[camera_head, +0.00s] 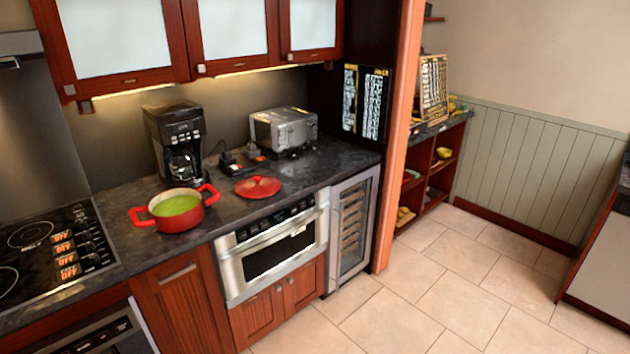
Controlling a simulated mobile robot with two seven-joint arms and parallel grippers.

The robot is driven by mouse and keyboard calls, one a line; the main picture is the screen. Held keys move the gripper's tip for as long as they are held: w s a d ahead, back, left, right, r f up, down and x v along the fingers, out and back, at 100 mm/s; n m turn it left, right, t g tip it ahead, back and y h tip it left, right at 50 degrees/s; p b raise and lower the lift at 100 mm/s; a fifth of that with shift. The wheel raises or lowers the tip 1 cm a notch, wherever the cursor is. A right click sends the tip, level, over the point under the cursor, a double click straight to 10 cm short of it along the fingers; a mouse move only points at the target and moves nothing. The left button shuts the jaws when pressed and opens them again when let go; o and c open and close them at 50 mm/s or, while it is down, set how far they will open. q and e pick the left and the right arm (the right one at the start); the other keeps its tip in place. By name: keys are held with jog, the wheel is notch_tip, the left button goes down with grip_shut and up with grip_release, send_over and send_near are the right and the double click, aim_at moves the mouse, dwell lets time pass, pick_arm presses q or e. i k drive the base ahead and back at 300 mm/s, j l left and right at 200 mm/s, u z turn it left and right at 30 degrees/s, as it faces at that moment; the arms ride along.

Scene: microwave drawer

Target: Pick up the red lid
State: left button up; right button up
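The red lid (258,187) lies flat on the dark countertop (240,205), right of the red pot and apart from it. It is round, with a small knob on top. The red pot (178,211) stands open on the counter, with two side handles and a green filling. Neither of my grippers shows in the head view.
A coffee maker (175,142) and a toaster (284,130) stand behind the lid. Small dark items (238,160) lie between them. A cooktop (52,255) is at left. A microwave drawer (272,250) sits below the counter edge. The tiled floor (430,290) is clear.

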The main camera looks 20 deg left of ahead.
aim_at(258, 186)
jog(key=i+l, duration=0.2)
jog(key=i, duration=0.25)
jog(key=i+l, duration=0.2)
jog(key=i, duration=0.2)
jog(key=i+l, duration=0.2)
jog(key=i, duration=0.25)
jog(key=i+j+u, duration=0.1)
jog(key=u, duration=0.3)
jog(key=i+u, duration=0.55)
jog(key=u, duration=0.2)
jog(key=i+l+u, duration=0.1)
jog(key=u, duration=0.25)
jog(key=i+j+u, duration=0.3)
jog(key=i, duration=0.3)
jog(key=i+j+u, duration=0.1)
jog(key=i+u, duration=0.25)
jog(key=i, duration=0.25)
